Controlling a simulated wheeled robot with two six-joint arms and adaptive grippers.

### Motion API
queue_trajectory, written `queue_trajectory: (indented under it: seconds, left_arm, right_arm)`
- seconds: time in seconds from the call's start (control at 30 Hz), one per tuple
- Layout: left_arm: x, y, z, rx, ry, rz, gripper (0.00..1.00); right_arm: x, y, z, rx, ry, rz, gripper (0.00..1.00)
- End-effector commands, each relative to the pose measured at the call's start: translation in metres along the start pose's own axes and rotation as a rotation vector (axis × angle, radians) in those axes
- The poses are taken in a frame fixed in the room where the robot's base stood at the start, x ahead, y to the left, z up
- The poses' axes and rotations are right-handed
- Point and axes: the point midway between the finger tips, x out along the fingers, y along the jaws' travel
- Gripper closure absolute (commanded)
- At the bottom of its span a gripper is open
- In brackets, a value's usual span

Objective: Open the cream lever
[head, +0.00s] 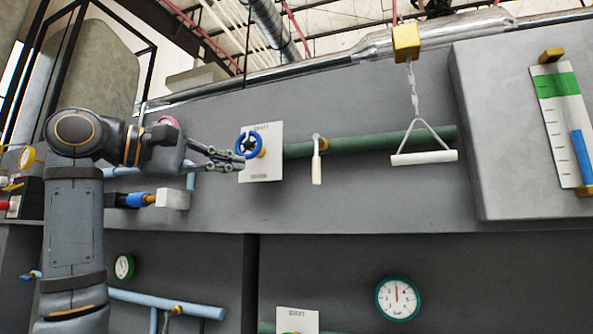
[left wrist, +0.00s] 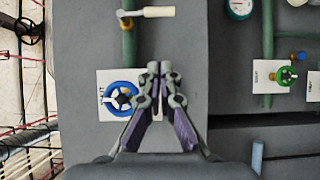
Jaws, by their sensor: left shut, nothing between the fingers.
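The cream lever (head: 316,166) hangs straight down from a brass-coloured pivot on the green pipe (head: 365,143), square to the pipe. In the left wrist view the cream lever (left wrist: 158,11) lies at the top edge, beyond my fingertips. My left gripper (head: 241,161) is shut and empty, in front of the white plate with the blue handwheel (head: 247,145). It is left of the lever and apart from it. In the left wrist view my left gripper (left wrist: 160,68) points towards the top, with the blue handwheel (left wrist: 121,99) left of it.
A white pull handle (head: 424,157) hangs on a chain from a yellow block, right of the lever. A grey box with a level gauge (head: 563,125) juts out farther right. Below is a round dial gauge (head: 397,299). The panel just below the lever is clear.

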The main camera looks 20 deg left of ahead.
Motion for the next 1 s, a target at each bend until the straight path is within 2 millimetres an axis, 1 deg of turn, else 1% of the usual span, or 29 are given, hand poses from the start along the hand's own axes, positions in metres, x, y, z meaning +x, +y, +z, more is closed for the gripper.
queue_trajectory:
  seconds: [0.13, 0.23, 0.63, 0.8, 1.0]
  left_arm:
    - [0.005, 0.001, 0.000, 0.001, -0.001, -0.001, 1.00]
    - [0.018, 0.003, 0.000, 0.000, -0.001, -0.002, 1.00]
    - [0.103, 0.004, 0.001, 0.001, -0.003, -0.003, 1.00]
    - [0.120, 0.003, 0.019, 0.003, -0.002, 0.000, 1.00]
    - [0.129, 0.001, 0.028, 0.002, 0.000, 0.000, 1.00]
  right_arm:
    - [-0.003, 0.000, 0.000, 0.000, 0.000, 0.000, 0.60]
    - [-0.010, 0.001, -0.001, 0.000, 0.000, 0.000, 0.60]
    - [-0.051, 0.004, -0.005, 0.000, 0.000, 0.000, 0.60]
    - [-0.061, 0.005, -0.006, 0.000, 0.001, 0.000, 0.60]
    - [-0.065, 0.005, -0.007, 0.000, 0.001, 0.000, 0.60]
